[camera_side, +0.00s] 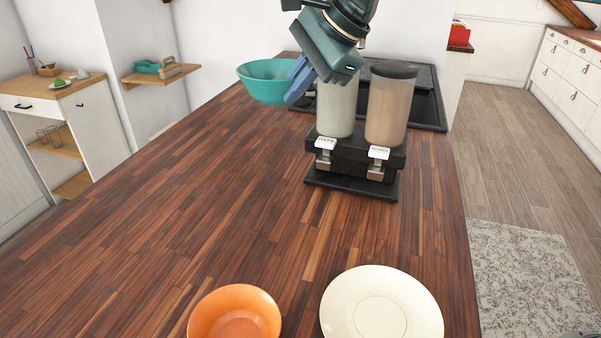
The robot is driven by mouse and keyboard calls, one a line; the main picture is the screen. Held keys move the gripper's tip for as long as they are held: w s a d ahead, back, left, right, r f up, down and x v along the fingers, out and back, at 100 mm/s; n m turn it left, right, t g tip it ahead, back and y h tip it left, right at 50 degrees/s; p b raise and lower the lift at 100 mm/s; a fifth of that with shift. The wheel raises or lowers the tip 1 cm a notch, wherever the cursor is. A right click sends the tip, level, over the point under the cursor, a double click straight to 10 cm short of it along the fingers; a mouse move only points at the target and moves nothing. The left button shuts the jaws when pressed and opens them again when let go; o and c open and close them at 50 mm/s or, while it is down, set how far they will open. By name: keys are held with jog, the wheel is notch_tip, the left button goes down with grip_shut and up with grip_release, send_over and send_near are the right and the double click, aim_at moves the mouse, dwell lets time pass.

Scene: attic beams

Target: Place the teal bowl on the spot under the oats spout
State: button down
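The teal bowl (264,82) is upright and appears raised above the wooden counter, left of the dispenser. My gripper (298,82) is at the bowl's right side, with a blue finger against its rim. It looks shut on that rim, though the far finger is hidden. The dispenser has two clear canisters. The left one, with pale contents, has a spout (324,156) with a white label that seems to read oats. The right spout (377,163) has a label too small to read surely. A black base (352,184) lies under both spouts, with nothing on it.
An orange bowl (236,318) and a cream plate (381,308) stand at the counter's front edge. A dark hob (428,111) lies behind the dispenser. The wooden counter (190,190) left of the dispenser is clear.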

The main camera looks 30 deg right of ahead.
jog(key=s+a+f+n, duration=0.1)
jog(key=s+a+f, duration=0.3)
jog(key=f, duration=0.2)
jog(key=shift+s+f+g+y, duration=0.2)
jog(key=shift+s+g+y, duration=0.1)
jog(key=shift+s, duration=0.05)
notch_tip(320, 180, down, 16)
jog(key=shift+r, duration=0.1)
dwell(0.4)
jog(key=shift+f, duration=1.9)
jog(key=shift+f, duration=0.15)
jog(key=c, duration=1.6)
grip_release()
jog(key=shift+f, duration=0.1)
